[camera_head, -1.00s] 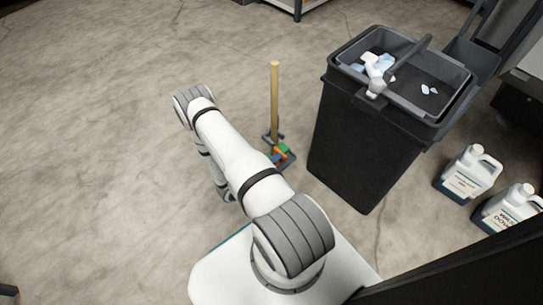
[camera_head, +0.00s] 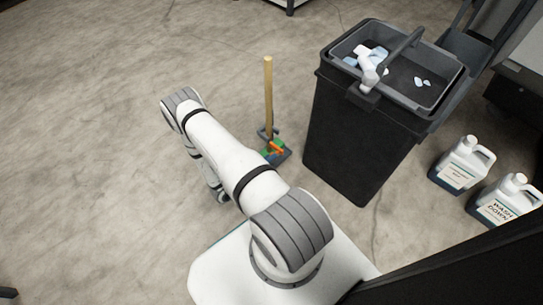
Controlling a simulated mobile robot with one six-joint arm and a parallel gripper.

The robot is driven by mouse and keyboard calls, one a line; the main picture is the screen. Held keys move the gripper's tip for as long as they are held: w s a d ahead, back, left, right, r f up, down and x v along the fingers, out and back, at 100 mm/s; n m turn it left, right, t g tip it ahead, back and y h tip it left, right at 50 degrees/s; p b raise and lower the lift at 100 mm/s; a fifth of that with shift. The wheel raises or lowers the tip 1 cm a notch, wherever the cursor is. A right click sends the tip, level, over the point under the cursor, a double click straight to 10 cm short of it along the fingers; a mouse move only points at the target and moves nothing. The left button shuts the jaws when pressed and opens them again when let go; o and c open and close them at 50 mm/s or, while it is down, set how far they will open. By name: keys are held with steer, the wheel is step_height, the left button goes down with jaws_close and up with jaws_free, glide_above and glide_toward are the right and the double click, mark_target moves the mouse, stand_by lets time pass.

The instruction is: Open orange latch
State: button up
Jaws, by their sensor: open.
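A small orange part (camera_head: 277,149), which looks like the orange latch, sits at the foot of an upright wooden pole (camera_head: 268,95) on the floor. A green part lies against it, and both rest on a dark blue-grey base (camera_head: 284,159). The part is too small to tell whether the latch is open or shut. My white arm reaches up and left from my base, then bends down at its grey elbow. Its lower links show left of the pole, apart from it. My gripper's fingers are hidden.
A black bin (camera_head: 360,140) stands right of the pole, with a grey tray on top holding a white spray bottle (camera_head: 369,72) and pale scraps. Two white jugs, one nearer (camera_head: 505,200) and one farther (camera_head: 462,163), stand at the right.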

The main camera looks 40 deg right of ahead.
steer(key=a+p, duration=0.1)
steer(key=a, duration=0.5)
steer(key=shift+s, duration=0.1)
